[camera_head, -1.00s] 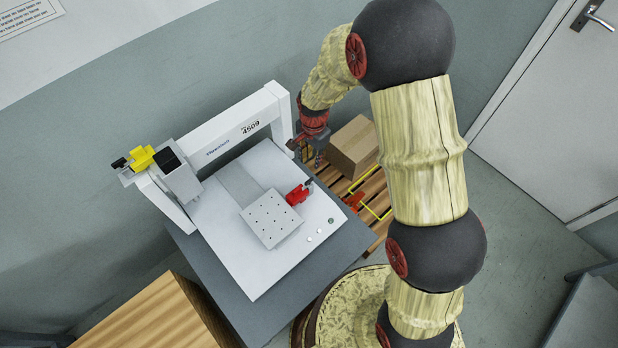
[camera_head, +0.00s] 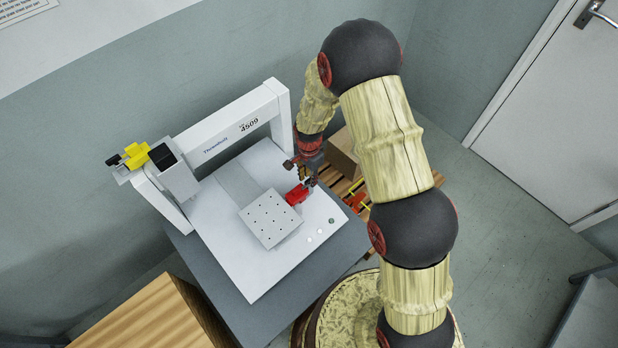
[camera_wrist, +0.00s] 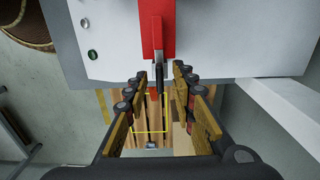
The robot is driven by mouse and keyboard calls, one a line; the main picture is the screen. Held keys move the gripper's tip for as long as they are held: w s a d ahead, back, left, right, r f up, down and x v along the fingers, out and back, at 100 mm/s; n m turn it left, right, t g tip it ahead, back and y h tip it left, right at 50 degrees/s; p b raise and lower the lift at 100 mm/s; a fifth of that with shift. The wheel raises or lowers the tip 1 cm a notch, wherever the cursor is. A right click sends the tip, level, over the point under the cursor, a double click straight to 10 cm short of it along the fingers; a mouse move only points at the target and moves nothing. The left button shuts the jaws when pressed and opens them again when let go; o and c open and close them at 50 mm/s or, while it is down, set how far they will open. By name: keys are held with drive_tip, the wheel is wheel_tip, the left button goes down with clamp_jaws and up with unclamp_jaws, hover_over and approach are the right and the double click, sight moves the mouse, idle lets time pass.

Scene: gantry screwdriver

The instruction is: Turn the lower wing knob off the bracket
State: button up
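A red bracket-like piece (camera_head: 296,195) sits at the right side of the machine's white bed, beside the plate with holes. It fills the top middle of the wrist view (camera_wrist: 156,30). A grey and black narrow part (camera_wrist: 159,72) sticks out from its near end; I cannot tell for sure that it is the wing knob. My gripper (camera_head: 307,180) is at this end of the red piece. In the wrist view my gripper (camera_wrist: 160,73) is open, its fingertips on either side of the dark part with small gaps visible. My gripper partly hides this part in the head view.
The white gantry (camera_head: 235,125) stands behind the bed, with a yellow piece and black knobs (camera_head: 130,157) at its left end. A cardboard box (camera_head: 342,155) sits on a wooden pallet (camera_wrist: 133,137) to the right. Small round buttons (camera_head: 320,231) lie along the bed's front edge.

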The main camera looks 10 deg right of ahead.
drive_tip(key=c, duration=0.3)
clamp_jaws()
idle(0.3)
